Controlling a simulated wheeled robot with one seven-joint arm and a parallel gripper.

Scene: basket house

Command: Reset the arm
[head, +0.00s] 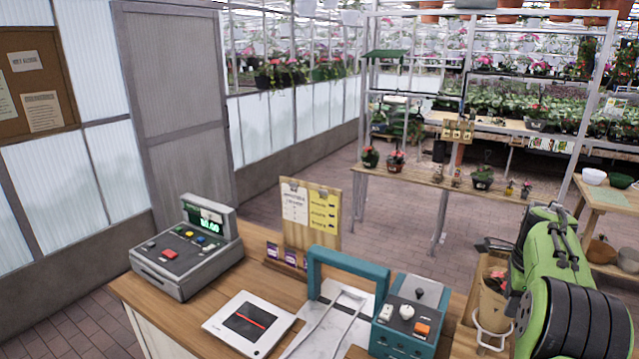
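A large green and black jointed shape (566,290) fills the lower right of the head view and looks like part of my arm. Its far end runs out of the frame or is hidden, and I cannot make out any gripper fingers. Whether anything is held cannot be seen.
A wooden counter (180,308) lies in front, bearing a cash register (187,247), a white card-like pad (248,322), a teal-framed device (347,270) and a teal button box (408,318). A brown container (493,300) stands close beside the green shape. Plant shelves stand behind.

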